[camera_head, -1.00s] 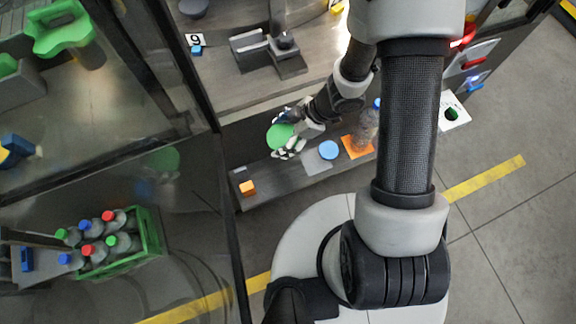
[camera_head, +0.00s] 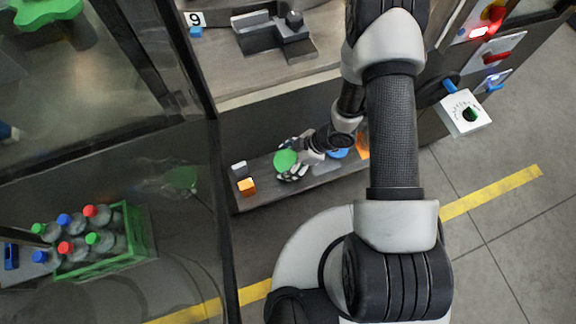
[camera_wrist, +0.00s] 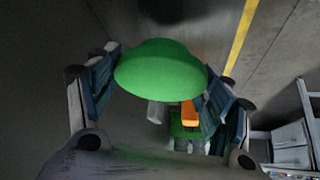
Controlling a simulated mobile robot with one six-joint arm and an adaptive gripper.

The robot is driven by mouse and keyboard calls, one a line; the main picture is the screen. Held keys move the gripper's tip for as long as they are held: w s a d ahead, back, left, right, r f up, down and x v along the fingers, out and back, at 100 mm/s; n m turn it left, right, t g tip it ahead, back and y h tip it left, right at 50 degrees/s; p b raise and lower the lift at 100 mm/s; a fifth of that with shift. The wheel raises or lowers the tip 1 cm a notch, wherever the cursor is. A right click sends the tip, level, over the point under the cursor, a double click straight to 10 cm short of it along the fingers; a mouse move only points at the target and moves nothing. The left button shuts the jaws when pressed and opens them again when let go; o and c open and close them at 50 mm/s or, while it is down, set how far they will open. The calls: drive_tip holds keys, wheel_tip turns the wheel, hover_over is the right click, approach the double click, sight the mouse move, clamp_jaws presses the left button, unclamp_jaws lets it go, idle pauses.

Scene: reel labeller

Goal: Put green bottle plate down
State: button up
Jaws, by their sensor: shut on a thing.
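The green bottle plate is a round, smooth green disc (camera_head: 285,160) over the left part of a dark narrow ledge (camera_head: 326,183). My gripper (camera_head: 291,164) is shut on it, with fingers on both sides. In the wrist view the green plate (camera_wrist: 160,72) fills the upper middle between the blue-padded fingers of my gripper (camera_wrist: 155,88). I cannot tell whether the plate touches the ledge. A blue disc (camera_head: 339,154) lies to its right, partly hidden by my arm.
An orange cube (camera_head: 247,187) and a small grey block (camera_head: 239,168) sit at the ledge's left end. An orange square (camera_head: 363,143) is mostly behind my arm. A green crate (camera_head: 140,235) with several capped bottles stands at the lower left. A grey fixture (camera_head: 275,35) is on the worktop above.

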sight(288, 165)
drive_tip(key=shift+f+b, duration=0.55)
drive_tip(key=shift+f, duration=1.2)
drive_tip(key=shift+f, duration=0.2)
drive_tip(key=o, duration=1.2)
drive_tip(key=shift+c, duration=0.2)
drive_tip(key=shift+r, duration=0.1)
drive_tip(key=shift+r, duration=0.2)
drive_tip(key=p+v, duration=0.5)
drive_tip(key=v, duration=0.6)
drive_tip(key=shift+d+r, duration=0.2)
drive_tip(key=shift+r, duration=0.15)
drive_tip(key=shift+s, duration=0.1)
